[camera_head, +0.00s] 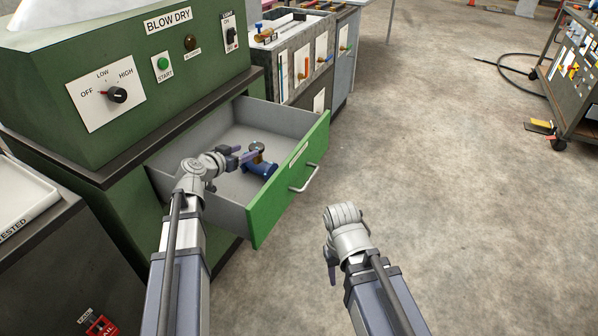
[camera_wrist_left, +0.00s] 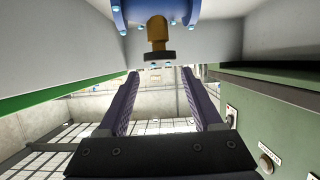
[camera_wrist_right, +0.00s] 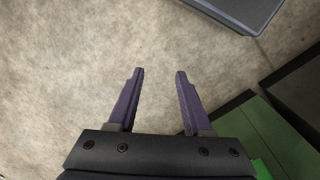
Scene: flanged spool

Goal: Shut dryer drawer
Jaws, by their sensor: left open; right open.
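The dryer drawer (camera_head: 290,185) has a green front with a silver handle (camera_head: 304,178) and stands pulled out of the green dryer cabinet (camera_head: 130,85). A blue flanged spool (camera_head: 262,169) with a brass-coloured stem lies inside the drawer. It also shows in the left wrist view (camera_wrist_left: 157,12), with its brass and dark end (camera_wrist_left: 156,45). My left gripper (camera_head: 245,157) is open and empty, inside the drawer beside the spool. Its fingers frame the view below the spool in the left wrist picture. My right gripper (camera_head: 330,262) is open and empty, over the floor in front of the drawer.
A white tray (camera_head: 22,195) sits on a dark cabinet at the left. A grey bench with valves and panels (camera_head: 300,55) stands behind the drawer. A dark cart (camera_head: 575,85) and a hose (camera_head: 505,68) are at the far right. The floor (camera_head: 440,180) right of the drawer is clear.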

